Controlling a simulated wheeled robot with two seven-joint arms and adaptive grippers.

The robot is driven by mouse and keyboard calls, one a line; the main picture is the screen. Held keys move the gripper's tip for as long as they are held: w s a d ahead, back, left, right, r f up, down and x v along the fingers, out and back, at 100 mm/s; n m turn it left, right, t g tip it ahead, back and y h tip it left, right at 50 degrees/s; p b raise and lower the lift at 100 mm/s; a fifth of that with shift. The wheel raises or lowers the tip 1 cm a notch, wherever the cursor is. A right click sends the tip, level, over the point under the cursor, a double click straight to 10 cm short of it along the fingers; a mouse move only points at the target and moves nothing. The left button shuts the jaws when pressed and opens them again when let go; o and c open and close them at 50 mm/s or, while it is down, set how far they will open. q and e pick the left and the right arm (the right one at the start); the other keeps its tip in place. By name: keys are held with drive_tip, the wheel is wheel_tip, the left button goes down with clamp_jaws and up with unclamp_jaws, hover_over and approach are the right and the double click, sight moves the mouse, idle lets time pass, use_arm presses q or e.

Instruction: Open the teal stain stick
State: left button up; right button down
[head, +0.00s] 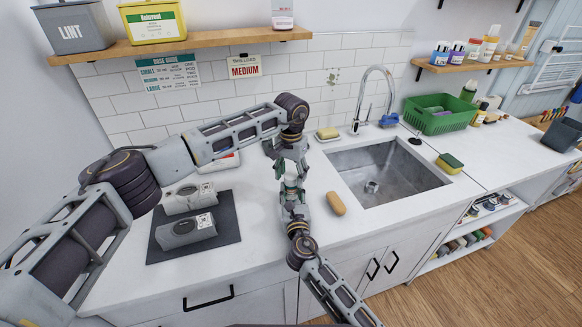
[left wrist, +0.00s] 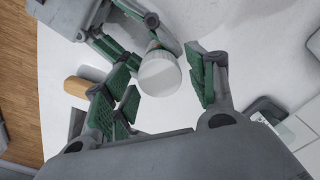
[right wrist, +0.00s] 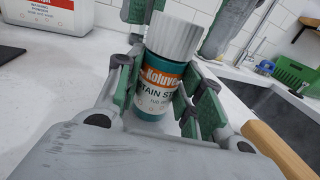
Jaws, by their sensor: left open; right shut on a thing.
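The teal stain stick (right wrist: 158,92) stands upright in my right gripper, with an orange and white label and a ribbed white cap (right wrist: 175,35) on top. My right gripper (head: 292,194) is shut around its body, over the counter left of the sink. My left gripper (head: 288,166) is above it, pointing down. In the left wrist view the white cap (left wrist: 160,74) lies between the open fingers of my left gripper (left wrist: 165,90), seen from above, with room on the right side. The cap appears seated on the body.
A sink (head: 388,174) lies to the right, and a tan brush-like block (head: 336,203) lies beside my right gripper. Two grey devices rest on a dark mat (head: 230,239) at left. A white container (right wrist: 50,12) stands behind.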

use_arm(q)
drive_tip(key=shift+f, duration=0.5)
drive_tip(key=shift+c, duration=0.2)
drive_tip(key=c, duration=1)
drive_tip(key=shift+c, duration=0.2)
